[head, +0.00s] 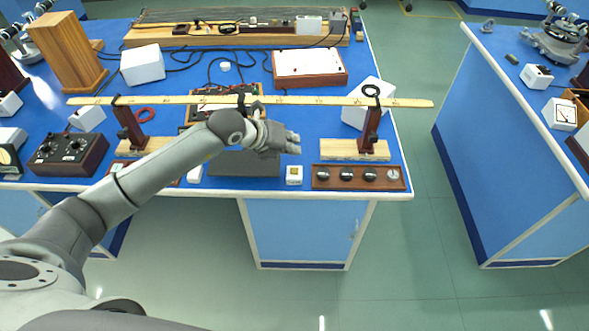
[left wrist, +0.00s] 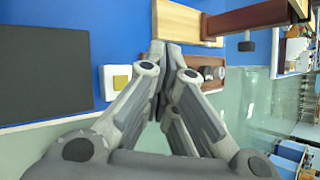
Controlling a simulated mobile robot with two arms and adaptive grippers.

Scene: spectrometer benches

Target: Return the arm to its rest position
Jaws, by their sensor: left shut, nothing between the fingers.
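My left arm reaches from the lower left of the head view over the front of the blue bench (head: 60,178). My right gripper does not show.
Near the gripper are a small white block with a yellow top (head: 294,175), a wooden tray of round weights (head: 358,178) and a beam stand (head: 372,125). A dark control box (head: 68,154) stands left. Open floor (head: 420,240) lies between the benches.

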